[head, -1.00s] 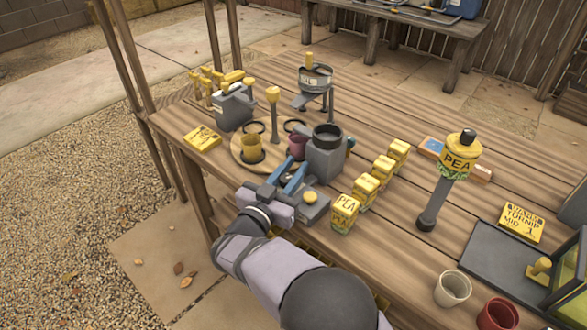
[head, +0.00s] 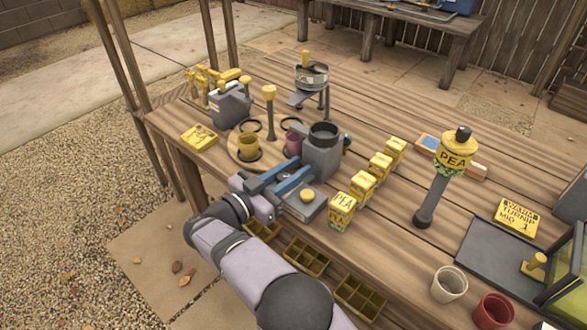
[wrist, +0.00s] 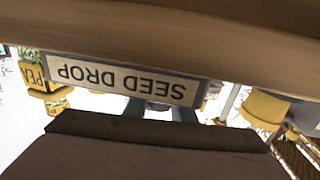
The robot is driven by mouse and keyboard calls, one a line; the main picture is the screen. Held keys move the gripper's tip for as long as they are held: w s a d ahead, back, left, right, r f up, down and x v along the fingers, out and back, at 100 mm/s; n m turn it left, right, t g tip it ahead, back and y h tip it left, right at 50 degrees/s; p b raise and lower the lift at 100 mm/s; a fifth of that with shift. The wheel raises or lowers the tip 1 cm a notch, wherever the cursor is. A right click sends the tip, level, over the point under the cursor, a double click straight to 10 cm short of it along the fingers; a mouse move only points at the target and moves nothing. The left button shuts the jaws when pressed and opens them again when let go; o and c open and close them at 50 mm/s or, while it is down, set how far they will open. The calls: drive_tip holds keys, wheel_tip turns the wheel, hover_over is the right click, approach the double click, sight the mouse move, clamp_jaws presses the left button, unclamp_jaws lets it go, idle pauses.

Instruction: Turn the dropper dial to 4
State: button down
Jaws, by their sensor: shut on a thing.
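The grey seed dropper (head: 322,158) stands near the table's front edge, with a dark round hopper on top and a low base bearing a yellow knob (head: 307,195). My gripper (head: 290,178) has its blue fingers closed low against the dropper's front left side. The dial between the fingers is hidden, and its number cannot be read. In the wrist view a "SEED DROP" label (wrist: 125,80) shows upside down, and little of the fingers shows there.
A PEA post (head: 432,195) is farther right.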

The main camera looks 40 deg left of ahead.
sight(277, 181)
drive_tip(key=shift+s+d+m+g+h+b, duration=0.1)
drive_tip(key=shift+d+m+g+h+b, duration=0.1)
drive_tip(key=shift+m+h+b, duration=0.55)
drive_tip(key=shift+d+m+g+h+b, duration=0.2)
drive_tip(key=shift+m+h, duration=0.25)
drive_tip(key=shift+h, duration=0.6)
drive_tip(key=c, duration=1.8)
unclamp_jaws()
drive_tip(key=shift+s+a, duration=0.1)
drive_tip(key=shift+b+v, duration=0.3)
drive_tip(key=shift+v, duration=1.05)
wheel_tip(277, 181, up, 7)
drive_tip(key=p, duration=0.5)
